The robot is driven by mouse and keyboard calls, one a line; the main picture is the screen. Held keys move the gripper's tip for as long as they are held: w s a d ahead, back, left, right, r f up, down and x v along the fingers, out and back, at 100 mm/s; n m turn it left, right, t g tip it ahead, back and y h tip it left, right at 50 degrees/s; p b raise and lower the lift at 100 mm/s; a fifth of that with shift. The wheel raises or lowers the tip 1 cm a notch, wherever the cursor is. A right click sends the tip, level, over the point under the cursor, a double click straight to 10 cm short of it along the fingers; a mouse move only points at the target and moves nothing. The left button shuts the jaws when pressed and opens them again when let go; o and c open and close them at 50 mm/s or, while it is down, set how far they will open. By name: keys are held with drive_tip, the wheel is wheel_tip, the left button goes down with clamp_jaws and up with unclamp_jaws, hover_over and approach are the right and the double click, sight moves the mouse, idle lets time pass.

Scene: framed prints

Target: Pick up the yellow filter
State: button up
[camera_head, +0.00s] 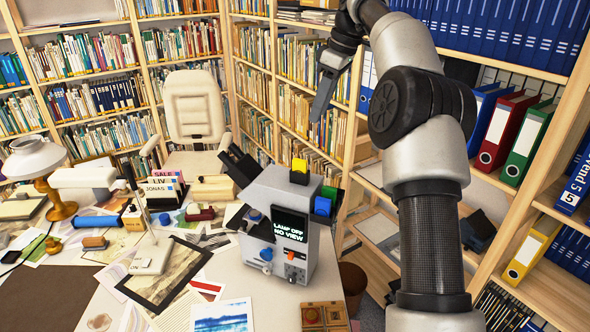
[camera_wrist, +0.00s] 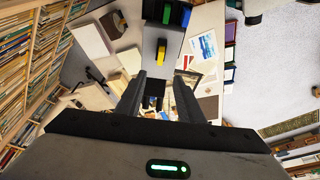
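The yellow filter (camera_head: 299,166) is a small block with a dark lower part. It stands on top of the grey viewer machine (camera_head: 290,205), whose display reads "LAMP OFF NO VIEW". A green filter (camera_head: 329,193) and a blue filter (camera_head: 322,206) sit on the machine's right side. In the wrist view the yellow filter (camera_wrist: 161,50) shows beyond the fingertips. My gripper (camera_head: 322,105) is above and slightly right of it, apart from it. In the wrist view my gripper (camera_wrist: 159,84) has its two fingers spread, with nothing held between them.
A cluttered desk with prints, a lamp (camera_head: 38,160) and a dark-framed picture (camera_head: 165,272) lies left of the machine. A beige chair (camera_head: 193,105) stands behind. Bookshelves (camera_head: 90,55) line the back; binders (camera_head: 507,130) fill the right shelf. A small wooden box (camera_head: 325,316) sits in front.

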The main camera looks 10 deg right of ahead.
drive_tip(key=b, duration=0.2)
hover_over(301, 160)
drive_tip(key=s+d, duration=0.1)
drive_tip(key=d, duration=0.1)
wheel_tip(301, 160, down, 10)
drive_tip(key=shift+a+x, duration=0.2)
drive_tip(key=shift+x, duration=2.65)
drive_tip(key=shift+s+r, duration=0.1)
drive_tip(key=shift+c, duration=0.4)
clamp_jaws()
